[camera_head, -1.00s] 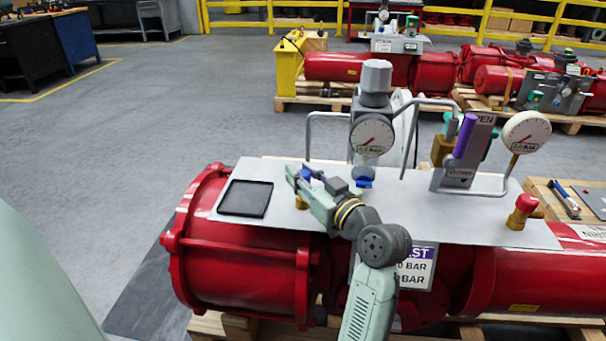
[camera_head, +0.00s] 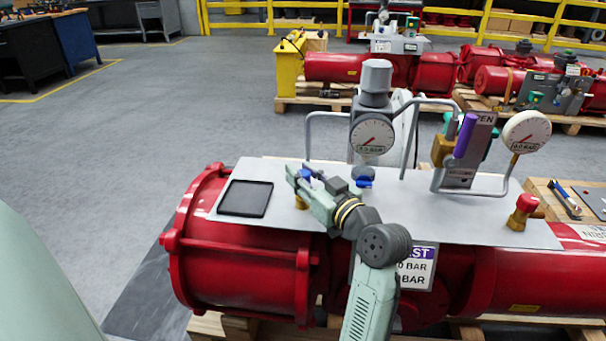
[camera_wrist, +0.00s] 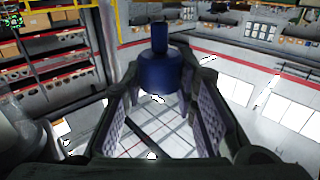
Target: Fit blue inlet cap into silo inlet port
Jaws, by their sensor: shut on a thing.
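My gripper (camera_head: 305,176) is shut on the blue inlet cap (camera_wrist: 158,72). In the wrist view the cap is a dark blue cylinder with a narrower stem, held between the fingertips. In the head view only a small blue part of the cap (camera_head: 307,172) shows at the fingers. The gripper is above the grey top plate, left of the central gauge. A brass fitting (camera_head: 301,202) stands just below the fingers. Another blue part (camera_head: 364,182) sits under the grey regulator to the right. I cannot tell which opening is the silo inlet port.
A black tray (camera_head: 245,198) lies on the plate (camera_head: 420,212) at the left. Bent grey pipes (camera_head: 309,135), the central gauge (camera_head: 372,135), a purple lever (camera_head: 465,136) and a right gauge (camera_head: 527,132) rise from the plate. A brass valve with red knob (camera_head: 525,205) stands at the right.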

